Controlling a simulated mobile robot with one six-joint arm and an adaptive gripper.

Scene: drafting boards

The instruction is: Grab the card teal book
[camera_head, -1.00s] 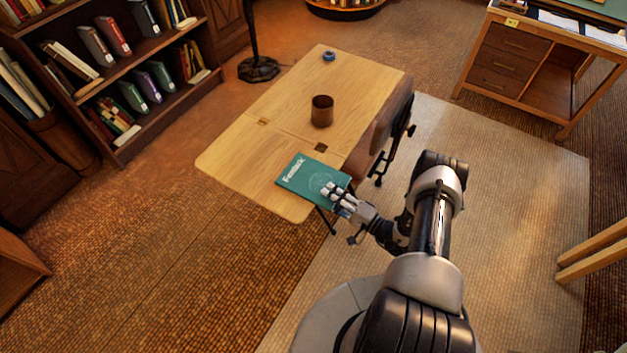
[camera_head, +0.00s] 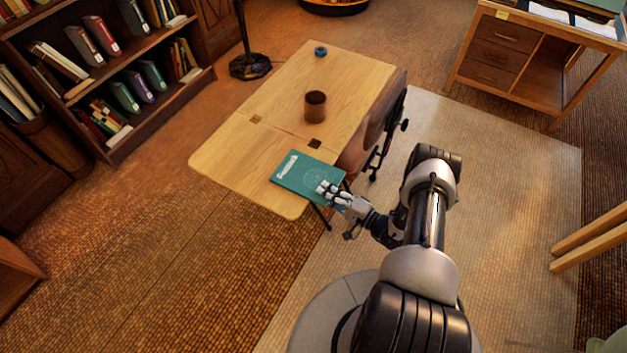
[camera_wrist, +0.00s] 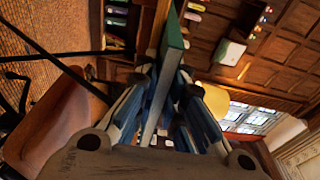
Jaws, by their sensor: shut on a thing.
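The teal book (camera_head: 295,176) has pale lettering and a faint round drawing on its cover. It is at the near right corner of the wooden drafting table (camera_head: 240,160), its right end reaching past the edge. I cannot tell whether it rests on the top or is just above it. My gripper (camera_head: 327,190) is shut on the end of the book nearest me. In the wrist view the book (camera_wrist: 174,45) shows edge-on, as a thin slab with a green cover and pale page edge, between the fingers of my gripper (camera_wrist: 160,95).
A brown cup (camera_head: 315,105) and a small blue ring-shaped item (camera_head: 320,51) stand farther back on the table. A brown chair (camera_head: 357,155) is close at its right side. A bookcase (camera_head: 165,105) is at left, a drawer desk (camera_head: 500,50) at upper right. Floor at lower left is clear.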

